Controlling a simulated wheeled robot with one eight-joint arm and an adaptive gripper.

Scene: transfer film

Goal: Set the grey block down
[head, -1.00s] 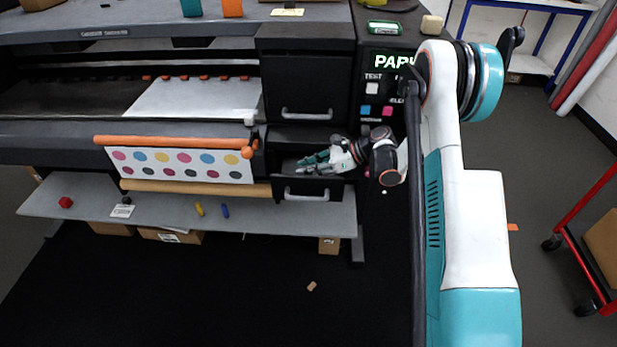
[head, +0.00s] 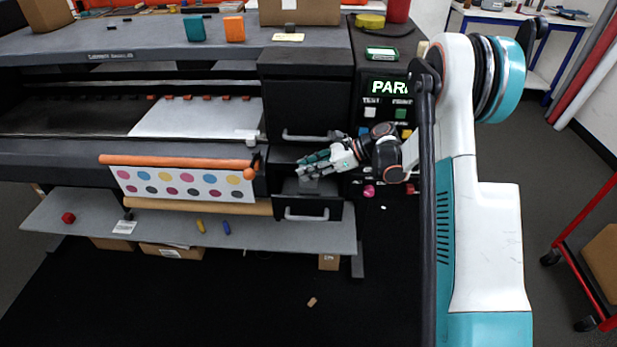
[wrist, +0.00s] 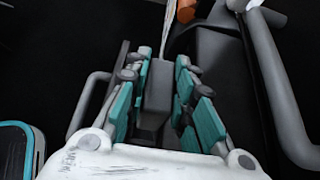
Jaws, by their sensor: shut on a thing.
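The grey block (wrist: 158,90) is between the fingers of my gripper (wrist: 160,85) in the wrist view, with finger pads on both sides. The grey block also shows there as a small patch (head: 308,171) below the fingertips. The block appears clear of the drawer's front. The drawer floor is mostly hidden by the gripper and the drawer front.
The shut upper drawer (head: 305,97) is just above my gripper. The control panel (head: 385,105) with coloured buttons is to its right. A dotted print (head: 185,183) hangs to the left. A grey shelf (head: 270,235) below holds a red piece (head: 68,217) and small coloured items.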

